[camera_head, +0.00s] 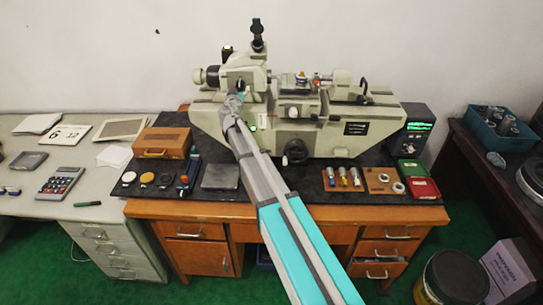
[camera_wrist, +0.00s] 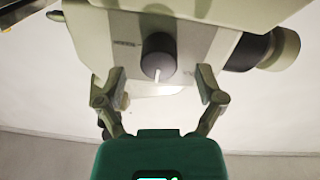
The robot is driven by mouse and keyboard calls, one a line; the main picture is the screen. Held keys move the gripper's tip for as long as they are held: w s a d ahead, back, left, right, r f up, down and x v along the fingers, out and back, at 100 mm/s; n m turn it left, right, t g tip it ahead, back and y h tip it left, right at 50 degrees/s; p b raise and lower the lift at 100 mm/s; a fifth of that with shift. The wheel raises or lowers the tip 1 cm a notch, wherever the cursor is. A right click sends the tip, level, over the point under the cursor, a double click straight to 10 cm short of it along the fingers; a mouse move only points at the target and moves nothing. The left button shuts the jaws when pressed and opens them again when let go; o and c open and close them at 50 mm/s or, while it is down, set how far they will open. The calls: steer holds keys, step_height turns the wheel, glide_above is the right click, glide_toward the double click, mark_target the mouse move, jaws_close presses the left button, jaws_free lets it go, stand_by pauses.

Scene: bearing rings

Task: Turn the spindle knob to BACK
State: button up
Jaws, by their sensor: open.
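The spindle knob (camera_wrist: 158,57) is a black round knob with a white pointer line, on the pale housing of the measuring machine (camera_head: 370,112). In the wrist view the line points down the picture, toward my gripper. A small label (camera_wrist: 124,43) left of the knob is too blurred to read. My gripper (camera_wrist: 161,82) is open and empty, one finger on each side below the knob, with gaps to it. In the head view my gripper (camera_head: 240,90) is at the machine's left head, and the knob cannot be made out there.
A black eyepiece (camera_head: 257,35) rises above the head. The wooden bench (camera_head: 230,212) holds a wooden box (camera_head: 162,143), a grey plate (camera_head: 220,176), small tools, rings and red and green trays (camera_head: 422,188). A digital readout (camera_head: 415,127) stands right of the machine.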

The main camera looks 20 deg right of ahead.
steer(key=v, duration=1.1)
steer(key=s+d+f+m+g+h+b, duration=0.1)
steer(key=s+d+f+g+b, duration=0.1)
steer(key=s+d+f+g, duration=0.2)
steer(key=s+d+f+m+g+b, duration=0.1)
steer(key=s+d+f+g+b, duration=0.2)
steer(key=s+d+f, duration=0.3)
steer(key=shift+s+f+m+g+h, duration=0.35)
steer(key=shift+s+f+g, duration=0.8)
steer(key=shift+f, duration=1.5)
steer(key=shift+s+d+t, duration=0.15)
steer(key=shift+s+t, duration=0.1)
steer(key=shift+s, duration=0.05)
steer(key=s+a+f+n+g+y, duration=0.2)
steer(key=s+f+g+y, duration=0.2)
steer(key=s, duration=0.5)
steer(key=s+a+f+n+g+y, duration=0.2)
steer(key=s+a+f+g+y, duration=0.1)
steer(key=s, duration=0.7)
steer(key=shift+s+a+f+g+y, duration=0.15)
steer(key=shift+s+f+g+y, duration=0.25)
steer(key=shift+f+g, duration=0.25)
